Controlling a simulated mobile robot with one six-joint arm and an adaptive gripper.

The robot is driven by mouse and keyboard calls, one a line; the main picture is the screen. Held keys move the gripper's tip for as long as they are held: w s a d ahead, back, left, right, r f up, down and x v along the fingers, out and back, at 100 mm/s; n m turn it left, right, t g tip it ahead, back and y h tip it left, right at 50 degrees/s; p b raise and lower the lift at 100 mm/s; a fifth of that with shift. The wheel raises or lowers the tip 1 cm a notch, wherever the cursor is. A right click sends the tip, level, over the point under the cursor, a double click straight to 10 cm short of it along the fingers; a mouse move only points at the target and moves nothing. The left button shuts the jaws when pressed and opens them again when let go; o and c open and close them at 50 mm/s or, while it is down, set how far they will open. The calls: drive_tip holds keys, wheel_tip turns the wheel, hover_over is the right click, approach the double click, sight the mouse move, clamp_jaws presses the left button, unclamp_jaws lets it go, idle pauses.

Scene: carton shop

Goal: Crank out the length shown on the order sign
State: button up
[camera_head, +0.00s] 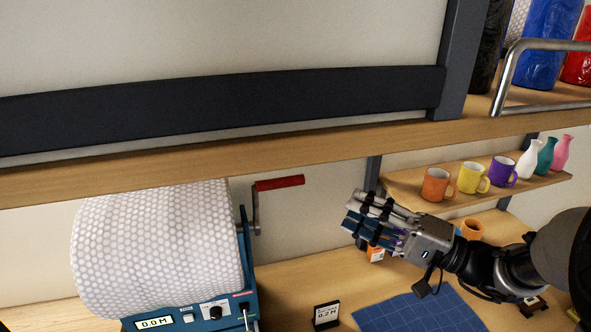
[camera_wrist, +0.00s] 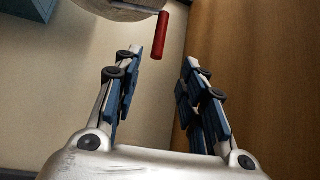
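The bubble-wrap roll (camera_head: 158,250) sits in a blue dispenser whose display (camera_head: 155,323) reads 0.0 M. Its crank has a red handle (camera_head: 279,183) on the right side, pointing right. The small order sign (camera_head: 326,315) stands on the table and seems to read 0.2 M. My gripper (camera_head: 352,217) is to the right of and below the red handle, apart from it. In the wrist view my gripper (camera_wrist: 163,75) is open and empty, and the red handle (camera_wrist: 160,36) shows beyond the fingertips.
A wooden shelf edge (camera_head: 300,151) runs above the crank. Cups (camera_head: 437,184) and vases (camera_head: 529,158) stand on a shelf at the right. A small orange box (camera_head: 376,254) is behind my gripper. A blue cutting mat (camera_head: 420,310) lies on the table.

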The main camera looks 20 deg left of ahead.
sight(289, 186)
drive_tip(key=x, duration=0.8)
drive_tip(key=p+x, duration=0.1)
drive_tip(key=x, duration=0.7)
drive_tip(key=shift+s+a, duration=0.15)
drive_tip(key=shift+a, duration=0.2)
drive_tip(key=shift+c, duration=0.2)
clamp_jaws()
